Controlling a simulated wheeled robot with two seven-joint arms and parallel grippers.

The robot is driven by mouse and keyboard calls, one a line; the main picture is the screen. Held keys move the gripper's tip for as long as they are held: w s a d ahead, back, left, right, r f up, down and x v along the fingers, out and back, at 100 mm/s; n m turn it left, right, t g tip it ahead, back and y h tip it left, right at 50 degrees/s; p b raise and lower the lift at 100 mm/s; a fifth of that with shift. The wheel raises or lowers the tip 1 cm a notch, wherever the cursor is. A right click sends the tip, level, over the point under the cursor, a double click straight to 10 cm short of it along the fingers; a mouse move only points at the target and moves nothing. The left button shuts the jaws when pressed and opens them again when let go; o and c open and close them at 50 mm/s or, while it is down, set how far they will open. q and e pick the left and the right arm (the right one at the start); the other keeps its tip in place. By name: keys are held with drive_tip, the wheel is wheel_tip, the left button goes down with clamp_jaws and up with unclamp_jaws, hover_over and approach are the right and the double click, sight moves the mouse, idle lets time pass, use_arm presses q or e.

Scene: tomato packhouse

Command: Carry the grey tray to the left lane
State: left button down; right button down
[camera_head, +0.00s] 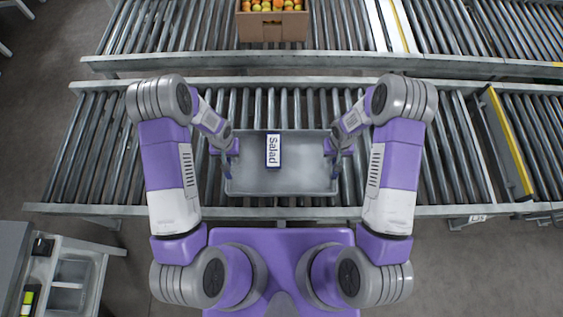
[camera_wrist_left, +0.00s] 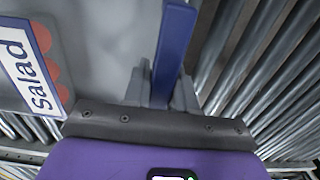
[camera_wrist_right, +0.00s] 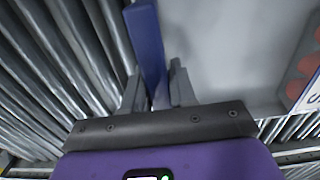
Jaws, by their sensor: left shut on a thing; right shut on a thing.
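The grey tray (camera_head: 305,170) is over the near roller conveyor (camera_head: 105,160), in front of my body. I cannot tell whether it rests on the rollers or is held just above them. A white "Salad" card (camera_head: 273,151) with a blue edge shows inside it, also in the left wrist view (camera_wrist_left: 32,75). My left gripper (camera_head: 229,158) is shut on the tray's blue left handle (camera_wrist_left: 172,50). My right gripper (camera_head: 338,158) is shut on its blue right handle (camera_wrist_right: 148,50). The handles are partly hidden by the fingers in the wrist views.
A far roller conveyor (camera_head: 180,25) runs behind, with a cardboard box (camera_head: 272,29) of tomatoes on it. A yellow-edged barrier (camera_head: 508,140) crosses the near conveyor at right. Bare rollers lie either side of the tray. A grey bench (camera_head: 70,275) stands at lower left.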

use_arm(q)
drive_tip(key=shift+f, duration=0.5)
use_arm(e)
drive_tip(key=shift+f, duration=0.5)
use_arm(q)
drive_tip(key=c, duration=1.3)
unclamp_jaws()
drive_tip(key=shift+f, duration=0.2)
drive_tip(key=shift+c, duration=0.2)
use_arm(e)
drive_tip(key=c, duration=1.3)
unclamp_jaws()
drive_tip(key=shift+f, duration=0.2)
drive_tip(key=shift+c, duration=0.2)
use_arm(q)
drive_tip(key=o, duration=0.4)
use_arm(e)
drive_tip(key=o, duration=0.4)
use_arm(q)
drive_tip(key=shift+r, duration=0.15)
wheel_tip(320, 180, up, 12)
drive_tip(key=shift+f, duration=0.25)
drive_tip(key=shift+r, duration=0.15)
use_arm(e)
drive_tip(key=shift+r, duration=0.25)
wheel_tip(320, 180, up, 12)
drive_tip(key=shift+f, duration=0.15)
